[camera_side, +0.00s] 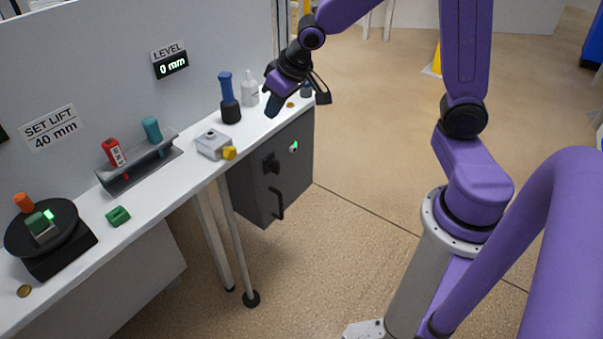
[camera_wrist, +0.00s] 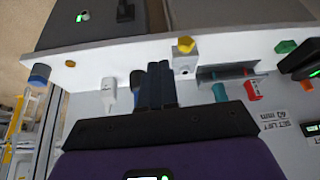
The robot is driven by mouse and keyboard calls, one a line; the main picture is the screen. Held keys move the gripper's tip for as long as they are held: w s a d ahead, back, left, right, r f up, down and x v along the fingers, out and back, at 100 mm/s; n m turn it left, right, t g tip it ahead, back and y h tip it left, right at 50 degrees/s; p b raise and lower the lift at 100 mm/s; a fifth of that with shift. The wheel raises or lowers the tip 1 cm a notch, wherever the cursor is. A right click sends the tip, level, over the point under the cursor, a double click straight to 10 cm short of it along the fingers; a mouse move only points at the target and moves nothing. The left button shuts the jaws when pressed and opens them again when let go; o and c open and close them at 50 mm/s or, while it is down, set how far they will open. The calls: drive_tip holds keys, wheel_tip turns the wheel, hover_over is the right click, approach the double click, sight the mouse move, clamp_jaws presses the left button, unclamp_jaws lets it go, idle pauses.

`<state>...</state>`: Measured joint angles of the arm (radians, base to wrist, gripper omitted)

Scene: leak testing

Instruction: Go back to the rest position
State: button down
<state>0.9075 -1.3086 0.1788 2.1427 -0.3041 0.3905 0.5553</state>
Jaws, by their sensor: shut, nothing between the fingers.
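My gripper (camera_side: 273,105) is held in the air in front of the back half of the white bench (camera_side: 185,180), near the white bottle (camera_side: 250,88). Its dark fingers are together and empty; they also show in the wrist view (camera_wrist: 161,85). They appear above the bench and touch nothing that I can see. The blue-and-black tool (camera_side: 229,98) stands upright to the left of the gripper; in the wrist view the fingers partly hide it. The bottle also shows in the wrist view (camera_wrist: 109,93).
On the bench are a grey block with a yellow knob (camera_side: 213,144), a grey tray (camera_side: 122,183) with red and teal cylinders, a green part (camera_side: 118,216) and a black turntable (camera_side: 62,238). A dark cabinet (camera_side: 270,185) sits below. The display reads 0 mm (camera_side: 171,66).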

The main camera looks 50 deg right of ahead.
drive_tip(key=s+a+n+g, duration=0.1)
drive_tip(key=s+n, duration=0.4)
drive_tip(key=s, duration=0.8)
drive_tip(key=s+a+r+n+g, duration=0.1)
drive_tip(key=s+n+g, duration=0.3)
drive_tip(key=s, duration=1)
drive_tip(key=shift+s+a+n, duration=0.3)
drive_tip(key=shift+a+n, duration=0.3)
drive_tip(key=shift+n, duration=0.6)
drive_tip(key=shift+r, duration=0.1)
